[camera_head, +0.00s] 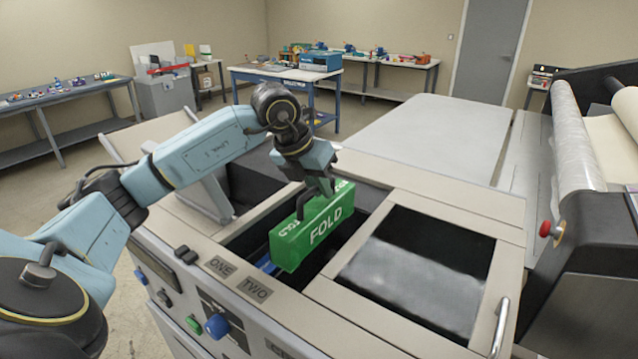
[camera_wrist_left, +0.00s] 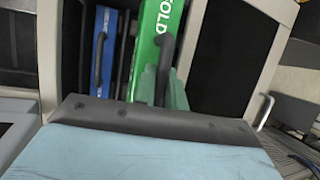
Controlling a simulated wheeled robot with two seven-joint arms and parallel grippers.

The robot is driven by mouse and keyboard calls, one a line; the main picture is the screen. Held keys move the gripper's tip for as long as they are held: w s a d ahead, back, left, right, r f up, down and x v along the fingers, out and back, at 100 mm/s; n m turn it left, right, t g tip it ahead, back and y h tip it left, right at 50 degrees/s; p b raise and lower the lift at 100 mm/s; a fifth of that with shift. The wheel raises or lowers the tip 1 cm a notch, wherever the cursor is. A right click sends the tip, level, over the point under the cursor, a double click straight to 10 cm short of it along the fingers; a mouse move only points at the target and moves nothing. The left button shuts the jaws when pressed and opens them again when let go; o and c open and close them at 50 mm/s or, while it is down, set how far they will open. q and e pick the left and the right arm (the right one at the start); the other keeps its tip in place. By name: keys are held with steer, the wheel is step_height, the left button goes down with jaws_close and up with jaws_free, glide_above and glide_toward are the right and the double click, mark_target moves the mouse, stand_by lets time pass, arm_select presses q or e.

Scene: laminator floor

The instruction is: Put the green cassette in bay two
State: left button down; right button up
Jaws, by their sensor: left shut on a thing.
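The green cassette (camera_head: 318,228), marked FOLD, hangs from my left gripper (camera_head: 318,188) by its dark handle. My left gripper is shut on that handle, which also shows in the left wrist view (camera_wrist_left: 163,60). The cassette is over the bay opening in the machine top, mostly above the rim. I cannot tell whether its lower edge is inside bay two. The ONE label (camera_head: 220,266) and TWO label (camera_head: 254,288) are on the front rim. A blue cassette (camera_wrist_left: 98,60) sits to the left of the green one, mostly hidden in the head view. My right gripper is out of view.
A framed window (camera_head: 415,265) with a metal handle (camera_head: 501,328) lies right of the opening. A raised lid (camera_head: 205,185) stands to its left. A roller unit with clear film (camera_head: 578,140) and a red knob (camera_head: 545,229) is at the right. Workbenches line the walls behind.

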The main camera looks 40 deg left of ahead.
mark_target(320, 203)
arm_select(q)
steer(key=shift+f+b, duration=1.4)
steer(key=shift+f, duration=0.65)
steer(key=shift+f+b, duration=3)
steer(key=shift+f, duration=0.7)
steer(key=shift+f+b, duration=1.3)
steer(key=shift+f, duration=0.25)
steer(key=shift+s+f+b, duration=0.1)
steer(key=shift+f+b, duration=0.5)
steer(key=shift+f, duration=0.2)
steer(key=c, duration=1.4)
jaws_free()
steer(key=shift+o, duration=0.2)
steer(key=v, duration=1.3)
steer(key=shift+r, duration=0.2)
